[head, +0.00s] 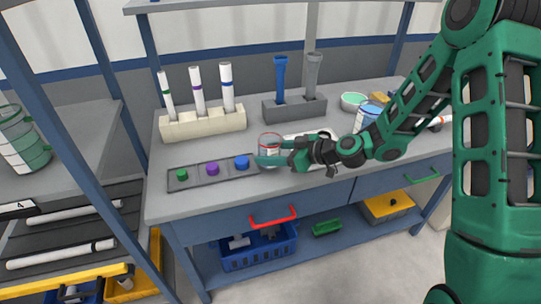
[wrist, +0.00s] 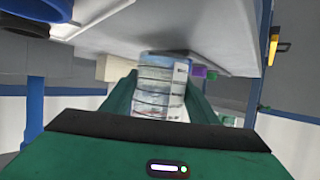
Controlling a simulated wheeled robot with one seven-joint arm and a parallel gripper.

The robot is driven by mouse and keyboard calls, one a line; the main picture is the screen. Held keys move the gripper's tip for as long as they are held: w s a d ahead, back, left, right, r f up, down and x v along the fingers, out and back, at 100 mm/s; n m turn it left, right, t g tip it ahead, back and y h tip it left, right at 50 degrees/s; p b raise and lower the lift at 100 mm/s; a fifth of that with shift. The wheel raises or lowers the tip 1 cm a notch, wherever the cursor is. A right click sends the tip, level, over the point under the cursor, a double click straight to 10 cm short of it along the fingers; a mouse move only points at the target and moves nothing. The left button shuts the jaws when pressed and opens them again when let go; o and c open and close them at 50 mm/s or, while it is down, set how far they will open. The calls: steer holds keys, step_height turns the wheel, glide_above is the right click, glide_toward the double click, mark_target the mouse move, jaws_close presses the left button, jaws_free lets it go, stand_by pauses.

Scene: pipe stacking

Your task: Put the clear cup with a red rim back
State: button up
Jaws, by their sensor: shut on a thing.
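The clear cup with a red rim (head: 269,141) is upright at the front middle of the workbench, just right of the tray of coloured pegs. My gripper (head: 272,159) reaches in from the right and is shut on this cup, with a green finger across its lower part. In the wrist view the cup (wrist: 162,92) sits between the two green fingers of my gripper (wrist: 163,100). I cannot tell whether its base touches the bench.
The tray (head: 191,182) with green, purple and blue pegs is close left. Behind stand a cream rack (head: 203,124) of white tubes and a grey holder (head: 294,109) with two upright pipes. A blue-rimmed cup (head: 367,117) and green bowl (head: 353,101) are right, near my arm.

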steer(key=shift+f, duration=0.45)
steer(key=shift+f, duration=0.35)
steer(key=o, duration=1.4)
steer(key=shift+r, duration=0.1)
steer(key=shift+r, duration=0.15)
steer(key=v, duration=1.2)
steer(key=shift+r, duration=0.1)
